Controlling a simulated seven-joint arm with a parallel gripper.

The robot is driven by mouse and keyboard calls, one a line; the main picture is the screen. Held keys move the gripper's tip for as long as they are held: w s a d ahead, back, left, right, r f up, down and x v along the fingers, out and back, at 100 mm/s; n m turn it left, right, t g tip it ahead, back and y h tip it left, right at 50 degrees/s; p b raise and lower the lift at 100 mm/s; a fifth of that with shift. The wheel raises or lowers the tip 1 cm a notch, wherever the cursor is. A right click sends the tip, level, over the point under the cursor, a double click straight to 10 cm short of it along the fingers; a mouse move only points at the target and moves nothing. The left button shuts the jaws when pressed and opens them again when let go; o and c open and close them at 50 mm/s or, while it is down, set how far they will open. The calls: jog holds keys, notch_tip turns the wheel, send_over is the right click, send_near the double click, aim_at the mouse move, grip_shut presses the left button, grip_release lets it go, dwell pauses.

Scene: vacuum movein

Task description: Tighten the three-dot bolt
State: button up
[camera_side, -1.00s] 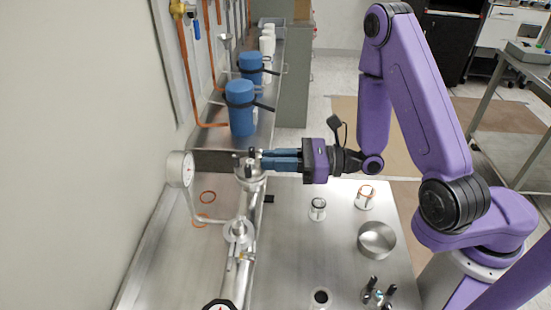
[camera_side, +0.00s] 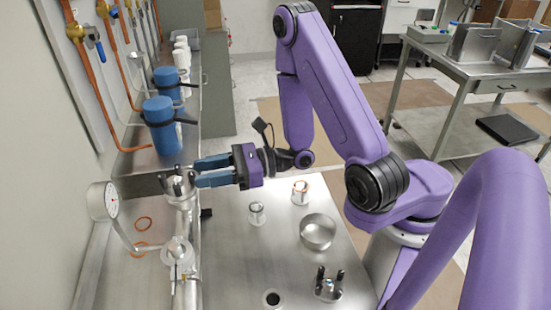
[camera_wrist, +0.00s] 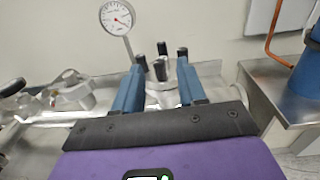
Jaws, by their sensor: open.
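The metal clamp fitting (camera_side: 178,184) sits on the pipe at the left of the bench in the side view, with several upright dark-topped bolts around it. In the wrist view, bolts (camera_wrist: 160,70) with black caps stand between and near my fingertips. Dot marks on the bolts are too small to see, so I cannot tell which is the three-dot bolt. My gripper (camera_side: 196,172) has two blue fingers spread apart, pointing left at the fitting's right side. In the wrist view my gripper (camera_wrist: 160,60) straddles the bolt area, with nothing visibly held. Fingertip contact is unclear.
A pressure gauge (camera_side: 103,201) stands left of the fitting. Blue bottles (camera_side: 161,122) stand behind it. Small flanged pieces (camera_side: 257,213), a round metal bowl (camera_side: 318,231) and a clamp (camera_side: 328,285) lie on the bench to the right.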

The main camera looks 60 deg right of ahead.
jog(key=v, duration=1.6)
jog(key=shift+d, duration=0.15)
jog(key=shift+w+d+n+g+y, duration=2.2)
jog(key=shift+w+n+g, duration=0.8)
jog(key=shift+w+g, duration=1.3)
jog(key=w+a, duration=0.2)
jog(key=a, duration=0.6)
jog(key=w+a, duration=0.1)
jog(key=a, duration=0.8)
jog(key=shift+w+r, duration=0.2)
jog(key=shift+w, duration=0.2)
grip_shut()
